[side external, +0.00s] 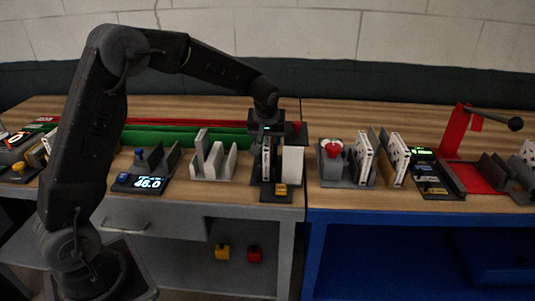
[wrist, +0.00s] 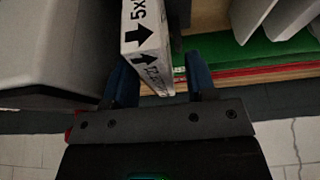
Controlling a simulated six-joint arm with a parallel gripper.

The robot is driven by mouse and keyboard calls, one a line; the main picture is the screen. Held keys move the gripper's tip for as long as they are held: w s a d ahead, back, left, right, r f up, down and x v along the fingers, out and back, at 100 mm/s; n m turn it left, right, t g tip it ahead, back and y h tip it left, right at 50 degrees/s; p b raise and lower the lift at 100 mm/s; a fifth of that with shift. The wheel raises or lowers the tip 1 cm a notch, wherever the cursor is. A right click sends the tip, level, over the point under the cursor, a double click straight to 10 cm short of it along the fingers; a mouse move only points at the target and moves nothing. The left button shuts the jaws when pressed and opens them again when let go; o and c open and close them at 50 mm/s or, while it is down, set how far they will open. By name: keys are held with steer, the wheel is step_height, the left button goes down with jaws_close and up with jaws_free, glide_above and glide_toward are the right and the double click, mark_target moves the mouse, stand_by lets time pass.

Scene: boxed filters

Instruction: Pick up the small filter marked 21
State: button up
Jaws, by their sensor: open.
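My gripper (side external: 267,140) points down over a dark holder (side external: 268,191) near the front edge of the wooden bench. It is open. In the wrist view my gripper (wrist: 157,66) has its two blue-dark fingers either side of a narrow white box edge (wrist: 148,42) with black arrows and print. The print includes "5x"; the rest is too blurred to read surely, so I cannot tell whether it is the filter marked 21. In the side view a thin box (side external: 266,160) shows below my gripper, and a plain white panel (side external: 292,165) stands right of it.
A grey slotted rack (side external: 213,166) and a lit display (side external: 148,182) stand to the left. Right are white boxes (side external: 364,158) in another holder and a red stand (side external: 459,135). A green bar (side external: 190,140) lies behind. A grey body (wrist: 60,45) fills the left of the wrist view.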

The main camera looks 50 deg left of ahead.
steer(key=shift+f, duration=0.25)
stand_by(0.3)
jaws_close()
stand_by(0.5)
